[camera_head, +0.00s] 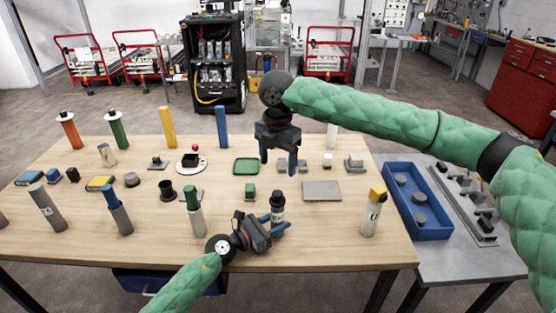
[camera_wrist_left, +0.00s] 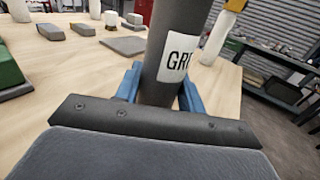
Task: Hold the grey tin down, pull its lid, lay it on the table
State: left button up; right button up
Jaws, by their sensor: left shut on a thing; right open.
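The grey tin (camera_head: 278,208) stands upright near the front middle of the table, with a dark cap-like lid (camera_head: 278,196) on top and a white label. My left gripper (camera_head: 277,221) is shut on the tin's lower body. The left wrist view shows the tin (camera_wrist_left: 171,62) with "GR" legible on its label, between my blue left fingers (camera_wrist_left: 160,90); its top is out of that view. My right gripper (camera_head: 278,161) is open and empty, fingers pointing down, above and behind the tin, apart from it.
A green block (camera_head: 250,191) and a green-topped cylinder (camera_head: 193,212) stand to the left of the tin. A flat grey plate (camera_head: 322,191) lies to the right, and a yellow-topped cylinder (camera_head: 373,212) stands further right. Bare table (camera_head: 325,225) shows between them.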

aim_at(278, 192)
jog(key=shift+f+m, duration=2.15)
jog(key=shift+f, duration=0.75)
jog(key=shift+f+m, duration=2.15)
jog(key=shift+f, duration=0.7)
jog(key=c, duration=1)
jog(key=shift+c, duration=0.2)
jog(key=shift+r, duration=0.25)
jog(key=shift+r, duration=1.25)
jog(key=shift+r, duration=0.2)
